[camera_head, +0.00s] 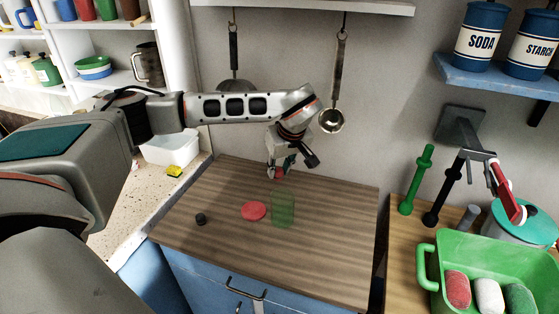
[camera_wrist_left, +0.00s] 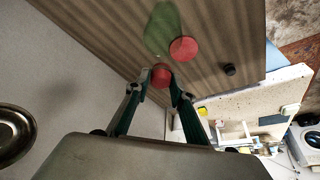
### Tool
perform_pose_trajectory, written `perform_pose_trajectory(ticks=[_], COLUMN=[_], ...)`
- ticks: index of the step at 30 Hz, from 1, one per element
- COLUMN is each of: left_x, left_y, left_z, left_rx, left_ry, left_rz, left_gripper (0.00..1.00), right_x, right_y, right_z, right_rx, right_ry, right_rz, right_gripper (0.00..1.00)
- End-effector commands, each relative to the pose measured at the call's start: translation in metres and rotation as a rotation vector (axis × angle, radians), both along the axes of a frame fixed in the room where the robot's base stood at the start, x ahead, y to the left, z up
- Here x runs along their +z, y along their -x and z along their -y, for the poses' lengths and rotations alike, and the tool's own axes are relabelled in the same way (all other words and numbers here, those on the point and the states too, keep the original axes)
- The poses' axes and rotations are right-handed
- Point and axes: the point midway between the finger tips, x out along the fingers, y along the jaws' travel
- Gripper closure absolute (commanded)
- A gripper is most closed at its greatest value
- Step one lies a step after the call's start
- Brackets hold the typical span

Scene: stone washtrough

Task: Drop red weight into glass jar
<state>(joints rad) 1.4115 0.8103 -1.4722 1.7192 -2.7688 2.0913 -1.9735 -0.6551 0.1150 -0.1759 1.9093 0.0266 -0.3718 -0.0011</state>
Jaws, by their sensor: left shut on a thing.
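My left gripper (camera_head: 278,172) is shut on a small red weight (camera_head: 280,173), which it holds above the far part of the wooden counter. In the left wrist view the red weight (camera_wrist_left: 161,77) sits between the fingertips (camera_wrist_left: 160,80). The green, see-through glass jar (camera_head: 283,208) stands on the counter, nearer the front than the gripper. The jar also shows in the left wrist view (camera_wrist_left: 162,27), beyond the weight. The weight is outside the jar. My right gripper is not in view.
A flat red disc (camera_head: 254,211) lies just left of the jar, and a small black weight (camera_head: 200,219) lies farther left. Pans hang on the wall behind. The right part of the wooden counter (camera_head: 340,235) is clear. A green tub (camera_head: 427,265) stands at the right.

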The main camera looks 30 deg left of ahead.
Motion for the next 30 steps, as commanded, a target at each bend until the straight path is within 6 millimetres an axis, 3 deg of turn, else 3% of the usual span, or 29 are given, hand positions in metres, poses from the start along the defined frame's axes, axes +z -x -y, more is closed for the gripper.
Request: perform_pose_trajectory(ticks=[6, 17, 18, 19, 30], left_x=[-0.016, -0.019, -0.019, -0.019, -0.018], left_y=[0.000, 0.000, 0.000, 0.000, 0.000], left_z=[0.000, 0.000, 0.000, 0.000, 0.000], left_rx=[0.000, 0.000, 0.000, 0.000, -0.001], left_ry=[0.001, 0.000, 0.000, 0.000, 0.000], left_rz=[-0.001, 0.001, 0.001, 0.001, 0.000], left_gripper=[0.99, 0.99, 0.67, 0.59, 0.57], right_x=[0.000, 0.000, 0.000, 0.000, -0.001], right_y=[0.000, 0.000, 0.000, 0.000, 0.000], right_z=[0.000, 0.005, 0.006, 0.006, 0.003], right_rx=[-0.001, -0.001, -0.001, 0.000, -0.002], right_ry=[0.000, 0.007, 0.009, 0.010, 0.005], right_rz=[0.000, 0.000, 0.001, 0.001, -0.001], right_gripper=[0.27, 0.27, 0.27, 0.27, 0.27])
